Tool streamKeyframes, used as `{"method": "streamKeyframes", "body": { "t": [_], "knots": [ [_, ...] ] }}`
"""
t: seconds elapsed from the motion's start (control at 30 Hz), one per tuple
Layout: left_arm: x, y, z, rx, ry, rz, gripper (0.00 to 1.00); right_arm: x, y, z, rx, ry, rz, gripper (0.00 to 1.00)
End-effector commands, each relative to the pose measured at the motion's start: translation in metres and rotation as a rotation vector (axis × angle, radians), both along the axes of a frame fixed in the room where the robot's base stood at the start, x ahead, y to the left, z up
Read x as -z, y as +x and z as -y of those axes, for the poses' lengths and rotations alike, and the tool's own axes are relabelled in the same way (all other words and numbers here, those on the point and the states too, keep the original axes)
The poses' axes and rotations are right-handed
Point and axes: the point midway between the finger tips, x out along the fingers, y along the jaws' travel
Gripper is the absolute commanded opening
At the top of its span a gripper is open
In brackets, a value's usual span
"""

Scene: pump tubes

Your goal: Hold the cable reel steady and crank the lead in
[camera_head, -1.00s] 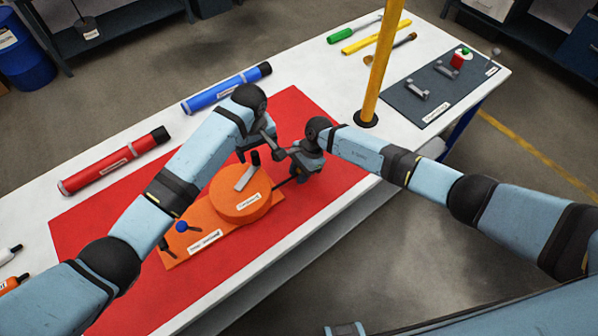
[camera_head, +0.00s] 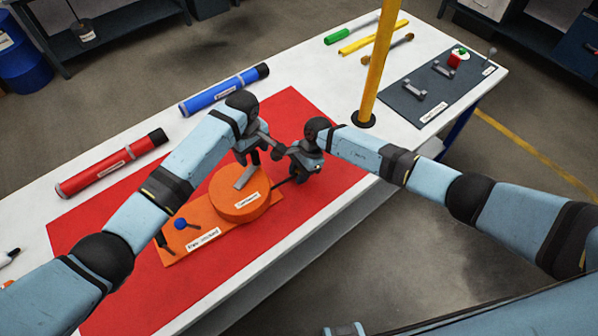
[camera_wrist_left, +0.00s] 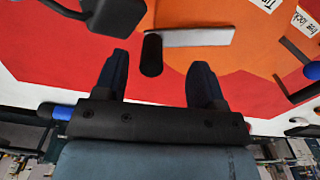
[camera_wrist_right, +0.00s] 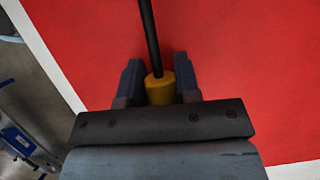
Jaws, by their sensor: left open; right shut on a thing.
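The cable reel is an orange drum (camera_head: 238,200) on an orange base plate (camera_head: 215,230) on the red mat. A grey crank arm (camera_head: 245,177) lies across its top with an upright black knob (camera_wrist_left: 152,56). My left gripper (camera_head: 257,153) is open above the reel. In the left wrist view its two fingers point at the crank, with the knob between them and unheld. My right gripper (camera_head: 302,170) is shut on the yellow end piece (camera_wrist_right: 159,90) of the black lead (camera_wrist_right: 150,38), right of the drum. The lead runs from there toward the drum.
A blue knob (camera_head: 181,223) and a black lever (camera_head: 165,241) sit on the base plate's left end. Red (camera_head: 112,163) and blue (camera_head: 224,90) tubes lie behind the mat. A yellow post (camera_head: 377,70) rises behind my right arm.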

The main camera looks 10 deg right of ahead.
Motion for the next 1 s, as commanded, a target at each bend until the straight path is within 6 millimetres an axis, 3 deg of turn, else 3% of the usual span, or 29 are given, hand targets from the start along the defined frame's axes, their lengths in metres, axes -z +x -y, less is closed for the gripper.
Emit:
{"method": "streamKeyframes", "body": {
  "t": [0.3,0.67,0.7,0.93,0.97,1.0],
  "knots": [
    [0.032,0.0,0.0,-0.001,-0.001,-0.002,0.64,-0.001,0.0,-0.002,-0.002,0.004,-0.001,0.0],
    [0.036,0.0,0.0,0.0,0.0,0.0,0.64,-0.001,-0.001,-0.002,-0.002,0.004,-0.001,0.0],
    [0.036,0.0,0.0,0.0,0.0,0.0,0.62,-0.001,-0.001,-0.002,-0.002,0.004,-0.001,0.0],
    [0.036,0.0,0.0,0.0,0.0,0.0,0.09,-0.001,0.0,-0.002,-0.001,0.004,-0.001,0.0],
    [0.036,0.0,-0.001,-0.001,0.001,-0.001,0.03,-0.001,0.0,-0.001,0.0,0.003,-0.001,0.0],
    [0.036,0.0,-0.001,-0.001,0.001,-0.001,0.03,-0.001,0.0,-0.001,0.0,0.003,0.0,0.0]
  ]
}}
